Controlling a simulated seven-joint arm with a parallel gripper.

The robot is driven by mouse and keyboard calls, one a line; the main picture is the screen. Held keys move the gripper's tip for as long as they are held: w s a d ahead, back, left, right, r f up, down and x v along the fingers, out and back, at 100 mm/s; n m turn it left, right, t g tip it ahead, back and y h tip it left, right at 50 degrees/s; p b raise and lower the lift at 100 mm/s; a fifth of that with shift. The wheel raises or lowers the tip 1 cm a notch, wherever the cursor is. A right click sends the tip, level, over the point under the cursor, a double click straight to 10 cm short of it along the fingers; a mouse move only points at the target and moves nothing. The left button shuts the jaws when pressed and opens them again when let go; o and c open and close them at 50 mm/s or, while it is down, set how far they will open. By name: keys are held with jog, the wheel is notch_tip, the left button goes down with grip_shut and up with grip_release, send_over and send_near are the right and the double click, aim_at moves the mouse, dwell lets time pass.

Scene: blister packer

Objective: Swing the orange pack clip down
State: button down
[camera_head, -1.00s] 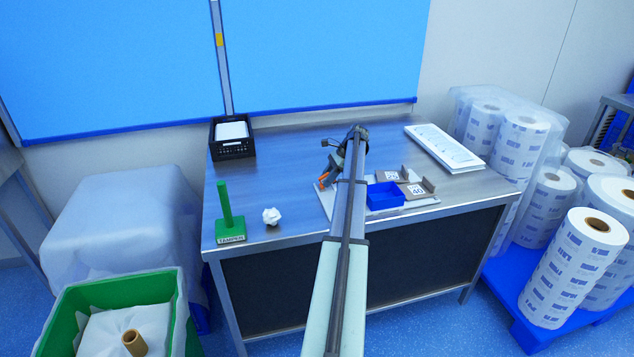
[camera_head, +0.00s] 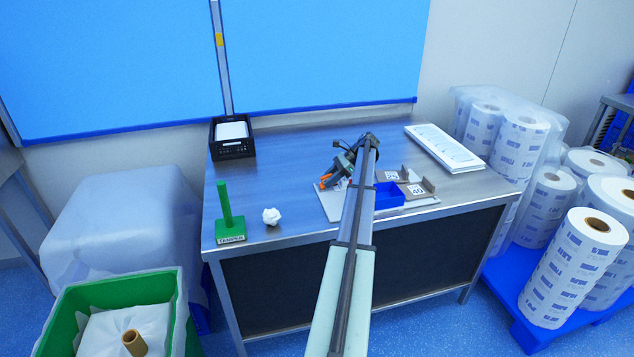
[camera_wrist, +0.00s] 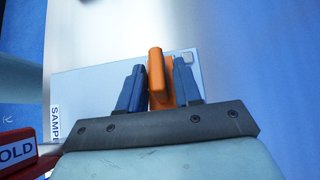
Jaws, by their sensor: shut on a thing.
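The orange pack clip (camera_wrist: 156,68) stands up between the two blue fingers of my gripper (camera_wrist: 158,88) in the wrist view. My gripper is shut on it. My arm hides much of that board, and the clip's hinge cannot be made out.
A white tray (camera_head: 444,148) lies at the back right. The table's middle left is clear.

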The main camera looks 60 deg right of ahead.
jog(key=shift+f, duration=0.1)
jog(key=shift+s+d+f+t+y, duration=0.1)
jog(key=shift+s+f+t+y, duration=0.1)
jog(key=shift+t+y, duration=0.5)
jog(key=shift+f, duration=0.15)
dwell(0.4)
jog(key=c, duration=1.1)
grip_release()
jog(key=shift+d, duration=0.1)
